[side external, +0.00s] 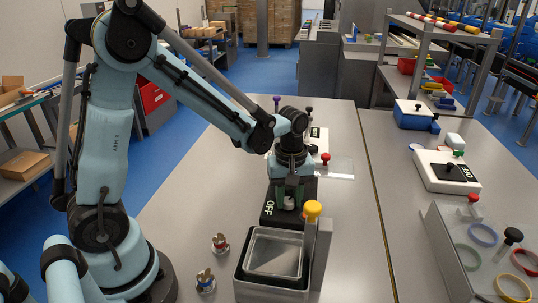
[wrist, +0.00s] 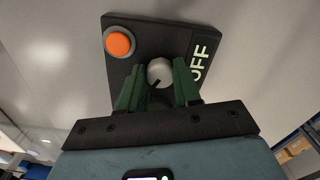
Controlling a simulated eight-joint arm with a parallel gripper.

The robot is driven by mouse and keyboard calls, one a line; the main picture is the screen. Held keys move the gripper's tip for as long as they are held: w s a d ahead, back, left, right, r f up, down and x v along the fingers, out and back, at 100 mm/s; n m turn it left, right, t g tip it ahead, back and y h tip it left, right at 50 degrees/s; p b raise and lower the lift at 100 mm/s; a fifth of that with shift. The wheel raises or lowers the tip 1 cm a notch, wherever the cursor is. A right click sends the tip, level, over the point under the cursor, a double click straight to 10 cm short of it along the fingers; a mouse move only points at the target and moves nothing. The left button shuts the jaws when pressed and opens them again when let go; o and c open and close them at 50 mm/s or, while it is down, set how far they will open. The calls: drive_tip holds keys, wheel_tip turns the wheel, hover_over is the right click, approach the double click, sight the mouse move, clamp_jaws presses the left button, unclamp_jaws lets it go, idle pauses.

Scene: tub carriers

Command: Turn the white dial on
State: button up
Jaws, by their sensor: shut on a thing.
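The white dial (wrist: 160,71) sits on a black panel (wrist: 122,72) marked OFF, with a dark pointer line on its face toward the bottom of the wrist view. My gripper (wrist: 158,88) is down at the panel, its green fingers on either side of the dial and shut on it. In the side view the dial (side external: 289,203) shows small between the fingertips of my gripper (side external: 291,198), on the black panel (side external: 268,212). An orange round button (wrist: 119,42) with a grey ring is on the same panel in the wrist view.

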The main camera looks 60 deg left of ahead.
sight(288, 200)
drive_tip(key=shift+n, duration=1.9)
drive_tip(key=o, duration=1.1)
drive_tip(key=shift+w, duration=0.1)
drive_tip(key=shift+c, duration=0.2)
drive_tip(key=m, duration=0.5)
drive_tip(key=shift+m, duration=0.3)
wheel_tip(288, 200, up, 12)
drive_tip(key=w+a+r+m, duration=0.1)
drive_tip(key=w+a+m, duration=0.4)
drive_tip(key=m, duration=0.5)
drive_tip(key=shift+w+a+r+m, duration=0.2)
drive_tip(key=shift+a+r+m, duration=0.2)
drive_tip(key=shift+a, duration=0.15)
